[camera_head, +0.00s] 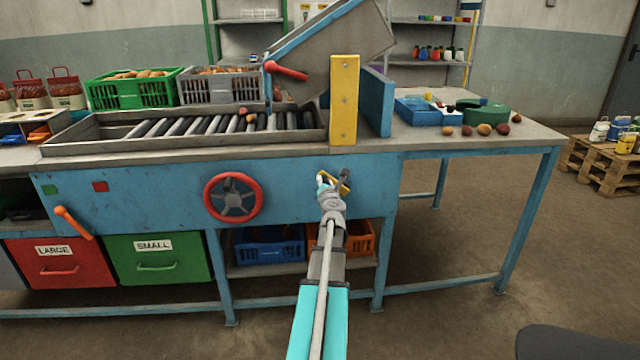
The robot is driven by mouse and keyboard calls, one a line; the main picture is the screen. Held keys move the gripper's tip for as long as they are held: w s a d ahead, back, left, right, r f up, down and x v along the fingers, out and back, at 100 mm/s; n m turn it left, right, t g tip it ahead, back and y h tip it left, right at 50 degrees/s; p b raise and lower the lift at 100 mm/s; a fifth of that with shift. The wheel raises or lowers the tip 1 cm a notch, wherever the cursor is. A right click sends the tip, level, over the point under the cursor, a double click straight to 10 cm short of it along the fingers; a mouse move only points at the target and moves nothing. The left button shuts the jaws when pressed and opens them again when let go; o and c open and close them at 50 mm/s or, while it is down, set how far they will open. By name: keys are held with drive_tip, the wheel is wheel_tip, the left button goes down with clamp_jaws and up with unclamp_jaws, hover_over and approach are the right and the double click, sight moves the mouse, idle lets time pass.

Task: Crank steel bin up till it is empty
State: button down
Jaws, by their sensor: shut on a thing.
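The steel bin (335,48) is grey with a blue edge and is tilted steeply above the right end of the roller table (50,149). Its inside is hidden from this view, so I cannot tell what it holds. A few potatoes (243,111) lie on the rollers below and left of it. A small yellow and grey crank (345,182) sits on the blue front panel, below the yellow post. My gripper (330,185) is at this crank and shut on it, covering part of it.
A red handwheel (233,198) is left of my gripper, and an orange lever (73,222) is farther left. A red lever (286,71) sticks out by the bin. Green (133,89) and grey (220,87) crates stand behind the rollers.

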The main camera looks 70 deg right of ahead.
drive_tip(key=shift+s+d+r, duration=0.1)
drive_tip(key=shift+r, duration=0.1)
drive_tip(key=shift+c, duration=2)
unclamp_jaws()
drive_tip(key=shift+s, duration=0.1)
drive_tip(key=shift+a, duration=0.2)
drive_tip(key=v, duration=1.1)
drive_tip(key=shift+s+a, duration=0.2)
drive_tip(key=shift+a, duration=0.1)
